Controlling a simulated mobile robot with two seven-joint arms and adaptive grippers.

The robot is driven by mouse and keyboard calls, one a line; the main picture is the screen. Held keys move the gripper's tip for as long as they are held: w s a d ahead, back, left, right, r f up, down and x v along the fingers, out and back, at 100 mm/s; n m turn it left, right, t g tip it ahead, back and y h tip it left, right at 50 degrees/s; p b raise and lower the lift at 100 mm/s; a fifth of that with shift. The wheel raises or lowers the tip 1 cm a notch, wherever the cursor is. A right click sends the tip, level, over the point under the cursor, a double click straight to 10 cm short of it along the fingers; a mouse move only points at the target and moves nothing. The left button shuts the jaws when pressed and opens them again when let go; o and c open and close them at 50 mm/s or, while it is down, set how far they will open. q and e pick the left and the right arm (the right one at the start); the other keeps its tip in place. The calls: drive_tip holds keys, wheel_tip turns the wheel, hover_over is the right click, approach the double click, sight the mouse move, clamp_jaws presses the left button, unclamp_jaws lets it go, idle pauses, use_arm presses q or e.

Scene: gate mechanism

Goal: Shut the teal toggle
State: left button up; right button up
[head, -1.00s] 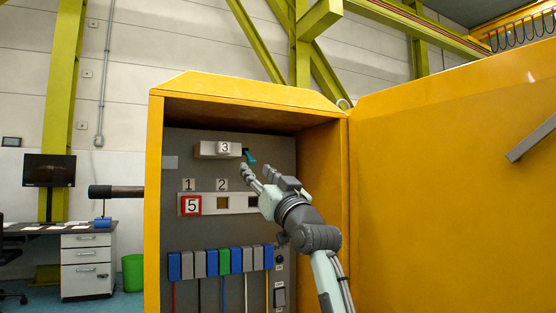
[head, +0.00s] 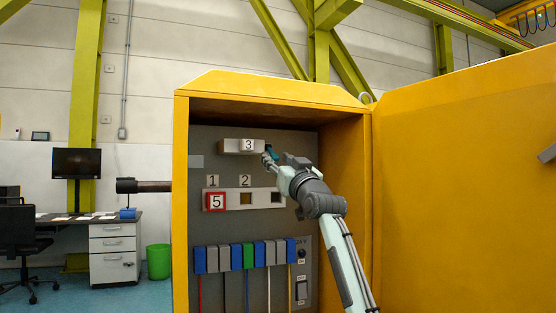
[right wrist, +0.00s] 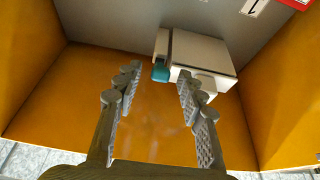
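The teal toggle (head: 270,150) sits at the right end of the white box marked 3 (head: 238,146), high on the grey panel inside the yellow cabinet. My right gripper (head: 267,159) is right at the toggle in the head view and partly covers it. In the right wrist view, the toggle (right wrist: 161,73) shows beside the white box (right wrist: 202,54). There the right gripper (right wrist: 159,80) is open, with the toggle in the gap between its fingertips. I cannot tell whether a finger touches it. My left gripper is not in view.
The yellow cabinet (head: 181,200) has side walls close around the panel, and its door (head: 460,190) stands open at the right. Below the toggle are a slotted white strip (head: 262,198) and a row of blue, grey and green blocks (head: 236,257).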

clamp_jaws()
drive_tip(key=shift+s+r, duration=0.1)
drive_tip(key=shift+s+d+r+g+h, duration=0.1)
drive_tip(key=shift+r+g+h, duration=0.25)
drive_tip(key=shift+r+g, duration=0.6)
drive_tip(key=shift+s+r+g+h, duration=0.15)
drive_tip(key=shift+r+g+h, duration=0.35)
drive_tip(key=shift+g, duration=0.75)
drive_tip(key=shift+s+d+r+g+h, duration=0.1)
drive_tip(key=shift+r+g+h, duration=0.15)
drive_tip(key=shift+r+g, duration=0.75)
drive_tip(key=shift+f, duration=0.1)
unclamp_jaws()
drive_tip(key=v, duration=1.2)
